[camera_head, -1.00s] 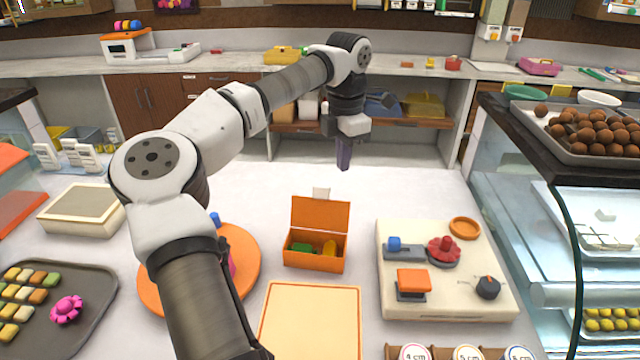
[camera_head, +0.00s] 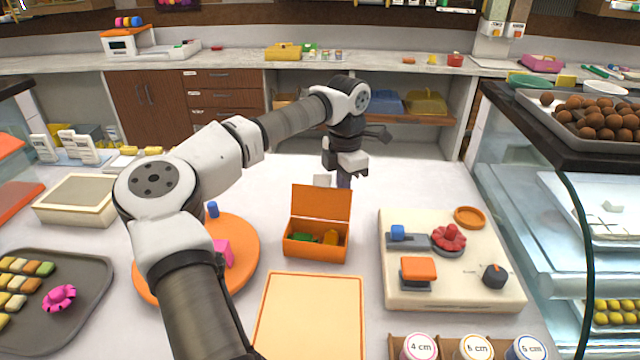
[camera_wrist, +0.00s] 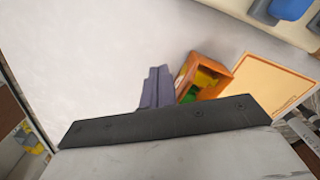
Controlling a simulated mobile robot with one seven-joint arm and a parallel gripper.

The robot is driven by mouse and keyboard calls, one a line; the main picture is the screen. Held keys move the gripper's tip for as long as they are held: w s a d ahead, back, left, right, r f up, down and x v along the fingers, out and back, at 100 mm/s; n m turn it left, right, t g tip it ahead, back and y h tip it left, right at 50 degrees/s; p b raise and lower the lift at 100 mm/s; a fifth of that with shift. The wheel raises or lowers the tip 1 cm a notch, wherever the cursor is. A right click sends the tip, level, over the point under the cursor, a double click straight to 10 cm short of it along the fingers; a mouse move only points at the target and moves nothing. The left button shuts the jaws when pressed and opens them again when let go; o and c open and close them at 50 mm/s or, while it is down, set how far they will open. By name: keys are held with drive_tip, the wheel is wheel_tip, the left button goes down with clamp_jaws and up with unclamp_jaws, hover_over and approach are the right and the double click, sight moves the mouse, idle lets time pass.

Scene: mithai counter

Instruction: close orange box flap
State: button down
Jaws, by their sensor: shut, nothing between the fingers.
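The orange box (camera_head: 316,246) stands on the white counter with its flap (camera_head: 321,203) raised, nearly upright at the back edge. Green and yellow pieces show inside it. My gripper (camera_head: 344,181) is shut and empty, pointing down behind the raised flap; its fingertips are partly hidden by the flap. In the wrist view, the shut fingers (camera_wrist: 157,88) are close beside the orange box (camera_wrist: 205,72), and its contents show there too. I cannot tell whether the fingers touch the flap.
An orange-edged cream board (camera_head: 310,318) lies in front of the box. A cream panel with knobs (camera_head: 450,290) stands to the right. An orange turntable (camera_head: 247,250) is to the left, partly behind my arm.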

sight(340, 209)
drive_tip(key=shift+s, duration=0.1)
idle(0.3)
drive_tip(key=shift+s+a+b, duration=0.15)
drive_tip(key=shift+s+b, duration=0.25)
drive_tip(key=shift+s, duration=0.6)
drive_tip(key=shift+s+a+b, duration=0.1)
drive_tip(key=shift+s+b, duration=0.3)
drive_tip(key=shift+s, duration=0.6)
wheel_tip(340, 209, up, 8)
drive_tip(key=p, duration=0.5)
